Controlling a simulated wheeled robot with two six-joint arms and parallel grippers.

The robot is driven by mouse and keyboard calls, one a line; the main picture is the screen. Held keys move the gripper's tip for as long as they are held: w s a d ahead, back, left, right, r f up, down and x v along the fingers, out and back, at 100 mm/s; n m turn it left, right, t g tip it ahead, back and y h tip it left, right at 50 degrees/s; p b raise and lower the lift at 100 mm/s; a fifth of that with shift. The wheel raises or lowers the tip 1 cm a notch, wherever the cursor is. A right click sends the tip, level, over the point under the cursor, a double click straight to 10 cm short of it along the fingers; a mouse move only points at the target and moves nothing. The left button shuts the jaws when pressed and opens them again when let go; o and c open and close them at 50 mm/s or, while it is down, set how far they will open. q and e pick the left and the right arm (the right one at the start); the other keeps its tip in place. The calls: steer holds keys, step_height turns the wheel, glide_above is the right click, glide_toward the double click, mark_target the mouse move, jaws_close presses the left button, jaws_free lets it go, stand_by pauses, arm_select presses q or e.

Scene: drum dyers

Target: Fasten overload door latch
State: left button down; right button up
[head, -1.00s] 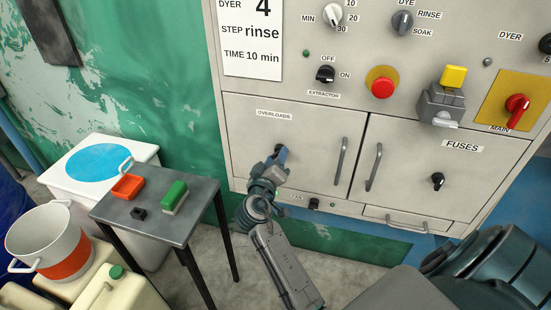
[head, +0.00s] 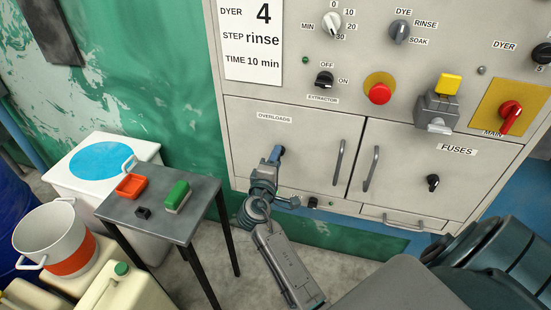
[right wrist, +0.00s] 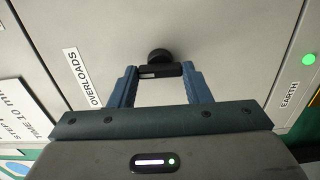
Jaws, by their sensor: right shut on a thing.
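The overload door (head: 310,150) is the left lower door of the grey cabinet, labelled OVERLOADS, and sits flush with the front. In the right wrist view the blue fingers of my right gripper (right wrist: 160,72) are shut on the latch bar, one on each side. The OVERLOADS label appears steeply turned there. My left gripper is not in view.
The FUSES door (head: 410,185) with its own black latch (head: 433,182) is to the right. Switches and a red button (head: 380,93) are above. A small table (head: 160,219) with a green-topped brush and orange tray stands at left, near buckets and canisters.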

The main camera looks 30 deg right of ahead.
steer(key=shift+r, duration=0.1)
stand_by(0.3)
steer(key=o, duration=1)
steer(key=shift+d, duration=0.1)
